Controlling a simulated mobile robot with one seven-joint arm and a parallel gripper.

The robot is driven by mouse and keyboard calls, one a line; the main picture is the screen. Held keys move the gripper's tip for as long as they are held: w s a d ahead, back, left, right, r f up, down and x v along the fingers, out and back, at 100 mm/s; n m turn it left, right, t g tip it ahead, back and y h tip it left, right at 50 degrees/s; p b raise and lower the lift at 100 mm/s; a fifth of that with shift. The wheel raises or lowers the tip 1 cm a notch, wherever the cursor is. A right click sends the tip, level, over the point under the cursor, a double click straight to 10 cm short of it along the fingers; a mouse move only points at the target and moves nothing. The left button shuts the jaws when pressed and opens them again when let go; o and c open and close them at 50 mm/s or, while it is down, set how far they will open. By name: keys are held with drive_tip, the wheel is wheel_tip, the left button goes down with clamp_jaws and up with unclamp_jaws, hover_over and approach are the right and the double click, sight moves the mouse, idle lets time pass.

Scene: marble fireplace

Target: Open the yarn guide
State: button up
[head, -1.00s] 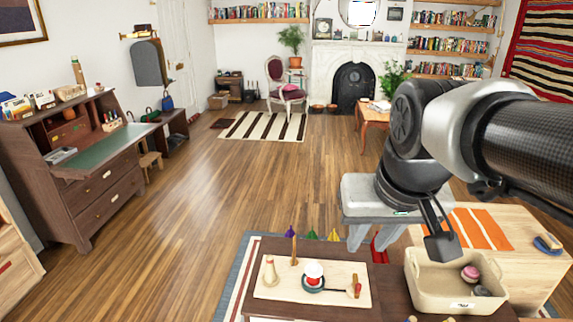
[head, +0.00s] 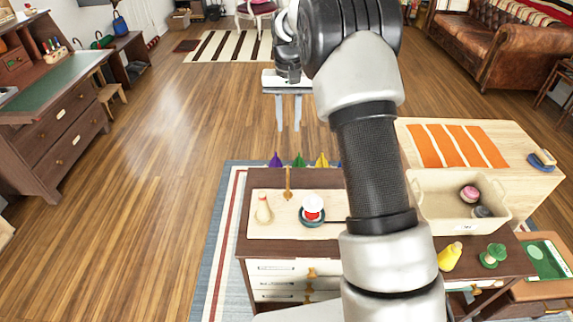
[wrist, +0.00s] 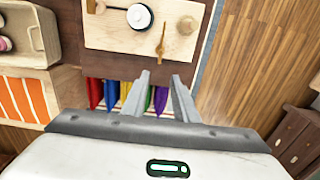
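A pale wooden board (head: 276,226) lies on the dark-topped cabinet; it also shows in the wrist view (wrist: 110,38). On it stand an upright wooden peg (head: 288,183), a pale bottle-shaped piece (head: 264,208) and a round dark base with a white-and-red knob (head: 312,207). The peg also shows in the wrist view (wrist: 161,40). I cannot tell for certain which part is the yarn guide; the peg may be it. My gripper (head: 289,128) is open and empty, beyond the cabinet's far edge, its fingers apart (wrist: 160,77) and pointing towards the peg's side of the board. My arm hides the board's right end.
Coloured pointed pieces (head: 298,160) line the cabinet's far edge. A beige bin (head: 440,215) with a pink and a dark round item stands to the right. A yellow object (head: 450,256) and a green one (head: 493,255) lie nearer. Open wooden floor (head: 180,130) extends left.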

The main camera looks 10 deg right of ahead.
sight(288, 169)
wheel_tip(288, 169, down, 17)
drive_tip(key=shift+f, duration=0.2)
idle(0.3)
clamp_jaws()
idle(1.4)
